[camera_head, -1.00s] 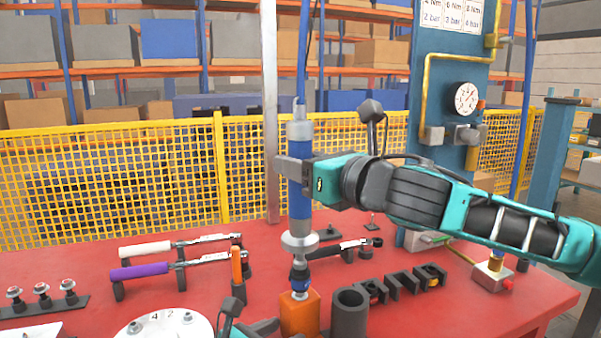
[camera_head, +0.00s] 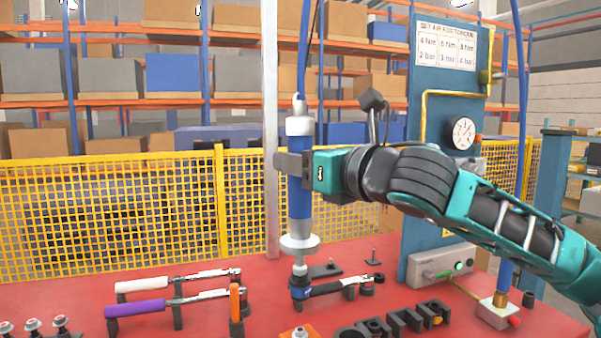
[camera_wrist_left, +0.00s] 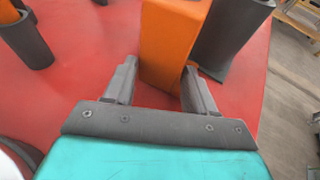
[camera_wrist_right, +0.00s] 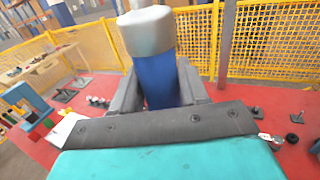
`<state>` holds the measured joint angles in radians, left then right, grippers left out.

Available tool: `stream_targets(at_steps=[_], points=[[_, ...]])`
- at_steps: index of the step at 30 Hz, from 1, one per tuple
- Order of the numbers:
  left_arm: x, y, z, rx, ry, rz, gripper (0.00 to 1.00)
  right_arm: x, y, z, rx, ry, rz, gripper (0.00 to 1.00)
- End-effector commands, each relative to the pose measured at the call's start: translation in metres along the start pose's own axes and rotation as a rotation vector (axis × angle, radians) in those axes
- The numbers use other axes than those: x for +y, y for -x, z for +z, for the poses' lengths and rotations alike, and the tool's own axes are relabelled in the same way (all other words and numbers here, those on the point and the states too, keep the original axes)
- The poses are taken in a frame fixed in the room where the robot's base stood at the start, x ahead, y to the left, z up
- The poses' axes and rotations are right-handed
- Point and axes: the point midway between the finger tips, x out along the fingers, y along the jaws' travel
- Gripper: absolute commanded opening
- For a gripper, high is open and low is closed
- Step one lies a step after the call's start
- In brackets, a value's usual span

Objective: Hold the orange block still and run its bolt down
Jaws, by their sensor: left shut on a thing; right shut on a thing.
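The orange block (camera_head: 299,335) is cut off by the bottom edge of the head view, with its pale bolt head (camera_head: 300,331) on top. In the left wrist view the orange block (camera_wrist_left: 172,40) stands between the fingers of my left gripper (camera_wrist_left: 160,88), which is shut on it. My right gripper (camera_head: 290,166) is shut around the blue body of the upright driver (camera_head: 300,205). The driver's lower end is above the block, with a gap to the bolt head. The driver (camera_wrist_right: 155,75) also fills the jaws in the right wrist view.
A dark cylinder (camera_wrist_left: 232,30) stands close beside the block. Purple-handled (camera_head: 136,308) and white-handled (camera_head: 142,285) wrenches rest on stands to the left. Dark sockets or holders (camera_head: 400,320) lie to the right. A blue post (camera_head: 440,150) with a gauge (camera_head: 463,133) stands behind.

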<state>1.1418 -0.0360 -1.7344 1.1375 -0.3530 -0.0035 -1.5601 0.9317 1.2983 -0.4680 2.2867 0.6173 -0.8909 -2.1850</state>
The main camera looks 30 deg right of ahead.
Motion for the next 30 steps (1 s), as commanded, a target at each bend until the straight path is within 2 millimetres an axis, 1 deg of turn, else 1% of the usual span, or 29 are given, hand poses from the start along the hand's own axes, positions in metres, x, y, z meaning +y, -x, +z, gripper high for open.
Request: stream_targets(at_steps=[1, 3, 13, 14, 23, 30], points=[[-0.0025, -0.0008, 0.0024, -0.003, 0.001, -0.005, 0.19, 0.0002, 0.0005, 0.0061, -0.009, 0.001, 0.001, 0.00], [-0.0025, -0.0008, 0.0024, -0.003, 0.001, -0.005, 0.19, 0.0002, 0.0006, 0.0089, -0.008, 0.001, 0.001, 0.00], [-0.0028, -0.0008, 0.0021, -0.003, 0.001, -0.006, 0.19, 0.0001, 0.0006, 0.0112, -0.006, 0.002, 0.001, 0.00], [-0.0028, -0.0008, 0.0021, -0.003, 0.001, -0.006, 0.56, 0.0001, 0.0006, 0.0111, -0.006, 0.002, 0.001, 0.00], [-0.0013, -0.0003, 0.0009, -0.001, 0.000, -0.003, 0.85, 0.0002, 0.0006, 0.0110, -0.006, 0.002, 0.001, 0.00], [-0.0006, 0.0001, 0.0003, 0.000, 0.000, -0.001, 0.85, 0.0002, 0.0007, 0.0109, -0.006, 0.002, 0.001, 0.00]])
